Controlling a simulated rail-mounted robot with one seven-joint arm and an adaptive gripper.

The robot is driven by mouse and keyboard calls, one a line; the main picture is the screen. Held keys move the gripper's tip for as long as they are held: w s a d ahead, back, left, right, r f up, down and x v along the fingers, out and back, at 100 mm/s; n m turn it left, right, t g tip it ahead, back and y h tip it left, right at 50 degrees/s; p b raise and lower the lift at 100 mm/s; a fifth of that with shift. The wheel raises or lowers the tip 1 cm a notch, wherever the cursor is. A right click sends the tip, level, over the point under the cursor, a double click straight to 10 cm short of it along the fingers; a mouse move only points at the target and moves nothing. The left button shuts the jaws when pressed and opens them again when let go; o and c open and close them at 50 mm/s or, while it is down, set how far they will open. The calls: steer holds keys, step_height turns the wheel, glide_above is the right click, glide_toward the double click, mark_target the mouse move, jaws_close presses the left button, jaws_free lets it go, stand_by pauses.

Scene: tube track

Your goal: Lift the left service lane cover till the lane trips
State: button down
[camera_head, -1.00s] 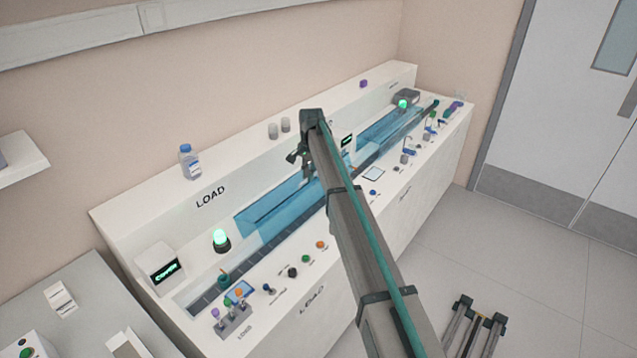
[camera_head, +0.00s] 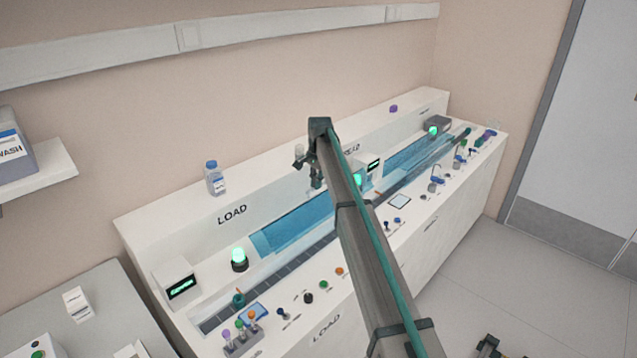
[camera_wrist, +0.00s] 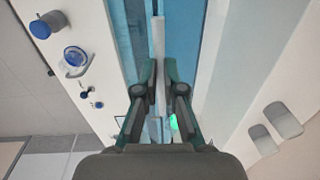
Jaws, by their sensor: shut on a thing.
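The left service lane cover (camera_head: 300,222) is a see-through blue panel, raised at the back of the lane by the LOAD label. Dark lane tiles (camera_head: 268,280) show bare in front of it. My gripper (camera_head: 316,184) is above the cover's right end. In the wrist view my gripper (camera_wrist: 160,85) is shut on a pale bar (camera_wrist: 159,45) running between blue panes, which looks like the cover's edge or handle. The left lane's lamp (camera_head: 239,257) glows green. The display beside it (camera_head: 180,288) shows green text too small to read surely.
A second blue cover (camera_head: 405,160) lies further right, with another green lamp (camera_head: 433,131). A bottle (camera_head: 214,179) stands on the back ledge. Buttons and a tube rack (camera_head: 242,341) line the front edge. My arm hides the middle of the bench.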

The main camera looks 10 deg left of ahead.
steer(key=shift+s+a+f, duration=0.1)
steer(key=shift+f, duration=0.45)
steer(key=c, duration=1.6)
jaws_free()
steer(key=o, duration=0.4)
steer(key=shift+w+a+f, duration=0.25)
steer(key=shift+a+f, duration=0.05)
steer(key=shift+s+d+r, duration=0.15)
steer(key=shift+d+r, duration=0.1)
steer(key=shift+r, duration=0.15)
steer(key=shift+a, duration=0.1)
step_height(320, 180, up, 12)
steer(key=d, duration=0.1)
steer(key=shift+s, duration=0.2)
